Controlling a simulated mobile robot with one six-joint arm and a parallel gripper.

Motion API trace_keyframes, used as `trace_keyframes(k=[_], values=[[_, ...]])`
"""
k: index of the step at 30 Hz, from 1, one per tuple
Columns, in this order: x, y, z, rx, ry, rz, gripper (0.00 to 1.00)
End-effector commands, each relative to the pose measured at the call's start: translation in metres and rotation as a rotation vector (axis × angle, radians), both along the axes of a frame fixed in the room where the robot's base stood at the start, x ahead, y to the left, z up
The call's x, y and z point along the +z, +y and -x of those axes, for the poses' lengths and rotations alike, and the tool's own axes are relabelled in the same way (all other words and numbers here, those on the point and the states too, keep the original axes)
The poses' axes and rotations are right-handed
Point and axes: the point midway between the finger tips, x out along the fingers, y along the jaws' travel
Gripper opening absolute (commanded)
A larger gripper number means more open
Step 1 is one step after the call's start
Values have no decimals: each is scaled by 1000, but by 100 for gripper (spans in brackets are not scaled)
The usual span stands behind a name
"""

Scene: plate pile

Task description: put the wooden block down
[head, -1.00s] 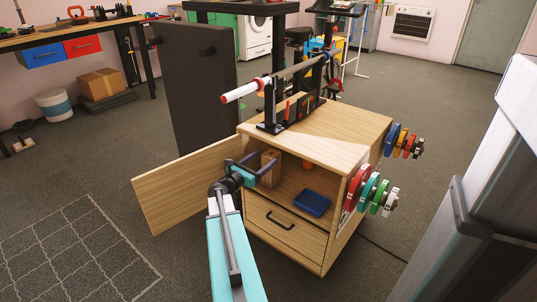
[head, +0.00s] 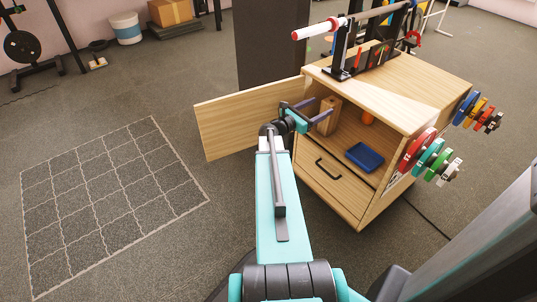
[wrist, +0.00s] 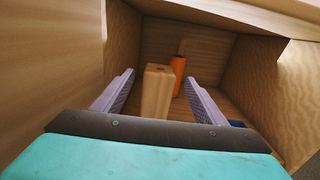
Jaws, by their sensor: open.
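The wooden block (head: 329,112) stands upright on the shelf inside the open cabinet, near its left side. In the wrist view the block (wrist: 156,92) stands between the two fingers, with a gap on each side. My gripper (head: 318,112) is open at the cabinet's left front, its fingers reaching into the opening around the block. It also shows in the wrist view (wrist: 158,92), where the lower part of the block is hidden by the gripper body.
An orange object (wrist: 178,75) stands behind the block. A blue tray (head: 365,157) lies on the shelf to the right. The cabinet door (head: 245,118) hangs open at left. Coloured weight plates (head: 418,150) stick out from the right side, and a barbell rack (head: 345,50) stands on top.

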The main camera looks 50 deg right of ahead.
Motion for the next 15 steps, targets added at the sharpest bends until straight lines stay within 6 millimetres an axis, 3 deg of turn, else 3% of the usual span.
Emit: trace_keyframes(k=[5, 8, 15], values=[[-5, 4, -3, 2, -15, -9, 65], [-19, 14, -10, 6, -57, -32, 65], [-84, 67, -36, 1, -250, -150, 65]])
